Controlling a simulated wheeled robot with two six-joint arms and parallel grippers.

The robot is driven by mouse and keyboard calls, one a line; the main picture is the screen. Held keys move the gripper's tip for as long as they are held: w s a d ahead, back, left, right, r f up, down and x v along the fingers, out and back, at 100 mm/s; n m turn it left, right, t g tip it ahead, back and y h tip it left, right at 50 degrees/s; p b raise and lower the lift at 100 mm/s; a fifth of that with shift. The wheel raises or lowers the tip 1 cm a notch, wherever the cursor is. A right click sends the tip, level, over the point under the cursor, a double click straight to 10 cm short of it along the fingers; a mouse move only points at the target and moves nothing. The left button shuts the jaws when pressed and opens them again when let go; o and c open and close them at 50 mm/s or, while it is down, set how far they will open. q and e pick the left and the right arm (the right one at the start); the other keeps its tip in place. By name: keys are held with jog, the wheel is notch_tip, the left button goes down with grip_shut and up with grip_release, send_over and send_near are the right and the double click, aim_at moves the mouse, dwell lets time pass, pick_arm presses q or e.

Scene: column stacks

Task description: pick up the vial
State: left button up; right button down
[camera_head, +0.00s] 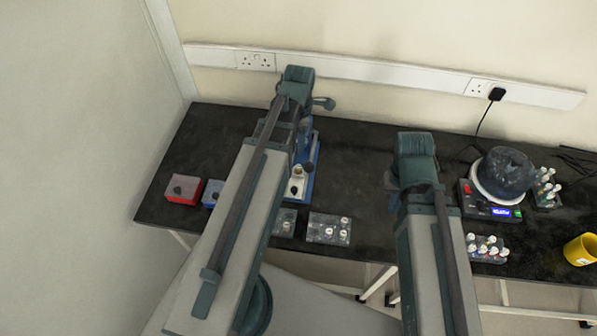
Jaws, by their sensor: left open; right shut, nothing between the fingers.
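Several capped vials stand in racks on the black bench, and I cannot tell which one the task means. A clear rack (316,238) near the front edge holds white-capped vials (345,222). Another rack (474,257) at the front right holds several vials (491,240) with white and red tops. A third group of vials (549,187) stands at the far right. My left arm reaches over the left part of the bench and my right arm over the middle. Both grippers are hidden behind my own arm links, so no fingertips show.
A blue-based device (310,183) stands beside my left arm. A red box (183,191) lies at the left. A hotplate (478,207) carries a dark round vessel (507,172). A yellow cup (580,250) is at the right. Bare bench (356,172) shows between my arms.

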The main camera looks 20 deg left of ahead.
pick_arm(q)
jog(key=b, duration=0.7)
send_over(298, 166)
jog(key=f, duration=0.7)
jog(key=shift+w+f, duration=0.15)
jog(key=shift+w, duration=0.1)
jog(key=shift+d+p, duration=0.1)
jog(key=shift+p, duration=0.2)
pick_arm(e)
notch_tip(298, 166, down, 7)
jog(key=shift+f, duration=0.15)
pick_arm(q)
jog(key=f+b, duration=0.5)
jog(key=shift+s+f, duration=0.1)
jog(key=shift+s, duration=0.1)
pick_arm(e)
notch_tip(298, 166, down, 5)
jog(key=shift+f, duration=0.15)
pick_arm(q)
grip_shut()
